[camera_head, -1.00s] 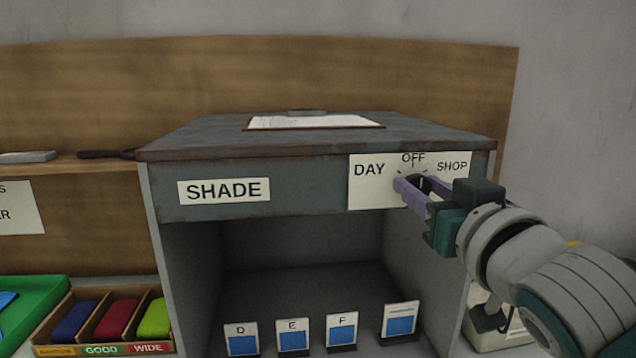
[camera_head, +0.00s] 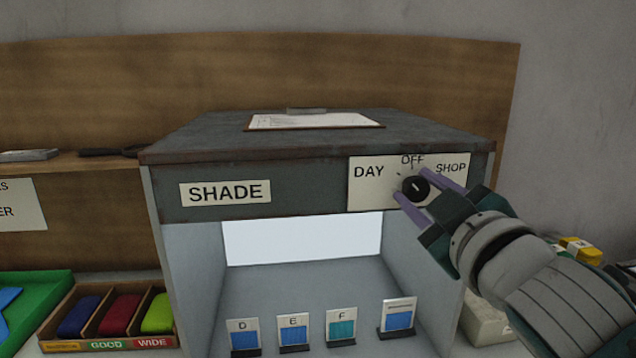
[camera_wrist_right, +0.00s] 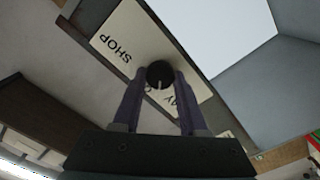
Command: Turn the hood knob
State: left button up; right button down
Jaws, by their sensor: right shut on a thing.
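The black hood knob (camera_head: 414,188) sits on a white plate (camera_head: 362,190) marked DAY, OFF and SHOP on the front of the grey hood. The white line on the knob leans toward the upper left, on the DAY side. My right gripper (camera_head: 413,192) is shut on the knob, with one purple finger on either side of it. In the right wrist view the knob (camera_wrist_right: 160,74) shows between the two fingertips. The inside of the hood is brightly lit. My left gripper is not in view.
Several small cards with blue or teal patches, such as card E (camera_head: 294,333), stand inside the hood. A clipboard (camera_head: 314,121) lies on the hood top. A sorting tray (camera_head: 52,344) and a green tray (camera_head: 50,284) are at the left.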

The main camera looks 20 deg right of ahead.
jog(key=shift+n, duration=0.7)
jog(key=shift+c, duration=2.4)
grip_release()
jog(key=b+v, duration=0.1)
jog(key=v, duration=0.9)
